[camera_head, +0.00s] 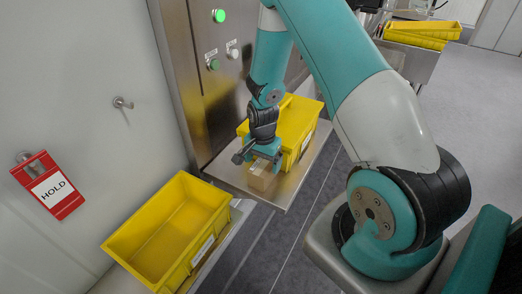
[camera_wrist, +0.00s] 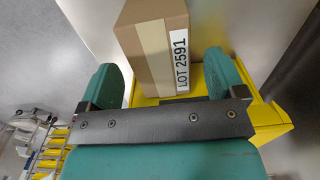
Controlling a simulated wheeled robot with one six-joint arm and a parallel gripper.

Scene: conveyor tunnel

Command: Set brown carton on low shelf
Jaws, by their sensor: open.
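In the wrist view the carton (camera_wrist: 150,45) shows a pale tape strip and a white label reading LOT 2591. A gap shows at the right finger; contact at the left finger is unclear. Another, lower ledge (camera_head: 232,226) is partly visible at the lower left under a second yellow bin.
The empty yellow bin (camera_head: 168,232) is on the lower ledge. A steel panel (camera_head: 205,75) with green buttons rises behind. A red HOLD tag (camera_head: 50,190) hangs on the left wall. More yellow trays (camera_head: 420,34) stand far right.

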